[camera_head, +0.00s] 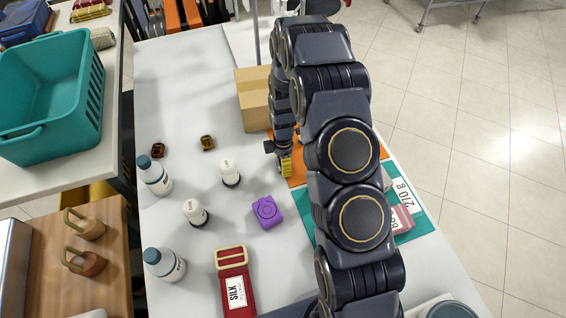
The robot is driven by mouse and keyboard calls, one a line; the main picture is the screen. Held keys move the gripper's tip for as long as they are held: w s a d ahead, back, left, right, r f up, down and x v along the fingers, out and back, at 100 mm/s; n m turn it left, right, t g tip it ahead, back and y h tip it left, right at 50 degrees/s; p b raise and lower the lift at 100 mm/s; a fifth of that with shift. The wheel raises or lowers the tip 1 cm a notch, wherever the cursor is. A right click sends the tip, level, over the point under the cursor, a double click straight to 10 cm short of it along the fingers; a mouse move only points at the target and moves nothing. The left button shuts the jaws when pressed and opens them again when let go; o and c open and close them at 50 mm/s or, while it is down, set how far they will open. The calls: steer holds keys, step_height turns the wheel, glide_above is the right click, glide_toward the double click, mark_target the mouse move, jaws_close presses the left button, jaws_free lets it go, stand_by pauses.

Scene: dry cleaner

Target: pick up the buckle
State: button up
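The clearest buckle-like thing is a small brown-gold piece (207,142) lying on the white table left of the cardboard box. A similar, darker brown piece (158,150) lies further left. Which one is the buckle I cannot tell for sure. My gripper (283,158) points down over the orange mat, right of both pieces and apart from them. A small yellow thing (286,168) shows at its fingertips. I cannot tell whether it is held, and my arm hides much of the gripper.
White-capped bottles (230,173) and grey-capped bottles (154,177) stand on the table. A purple case (267,212) and a red SILK item with a gold frame (234,280) lie nearer. A cardboard box (253,99) stands behind. A teal mat (413,226) lies right.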

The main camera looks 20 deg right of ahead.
stand_by(0.3)
steer(key=shift+r, duration=0.45)
step_height(320, 180, up, 2)
steer(key=shift+r, duration=0.2)
steer(key=s+a+r, duration=0.1)
steer(key=s+r, duration=0.8)
steer(key=s, duration=0.5)
steer(key=shift+a+r, duration=0.35)
steer(key=shift+r, duration=0.05)
steer(key=shift+w, duration=0.1)
